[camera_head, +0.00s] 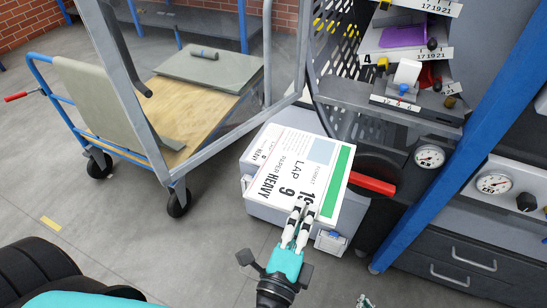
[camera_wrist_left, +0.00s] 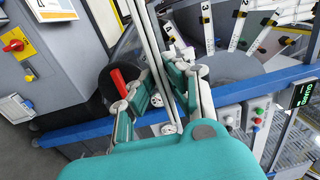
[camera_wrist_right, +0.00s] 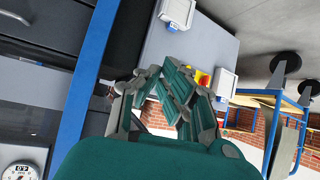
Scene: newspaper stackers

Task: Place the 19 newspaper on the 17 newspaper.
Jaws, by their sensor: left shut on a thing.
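In the left wrist view, the left gripper (camera_wrist_left: 160,85) pinches the sheet (camera_wrist_left: 152,35), seen nearly edge-on. In the head view the newspaper lies over a pale grey box; I cannot tell whether it touches it. I cannot pick out the 17 newspaper. My right gripper (camera_wrist_right: 165,82) looks shut and empty, its fingertips together.
The pale grey box (camera_head: 263,208) stands below the newspaper. A red bar (camera_head: 372,184) and a gauge (camera_head: 429,157) are right of it. A clear-panelled frame (camera_head: 135,115) stands left, before a cart (camera_head: 205,108). A blue post (camera_head: 455,150) slants at right. Floor at left front is open.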

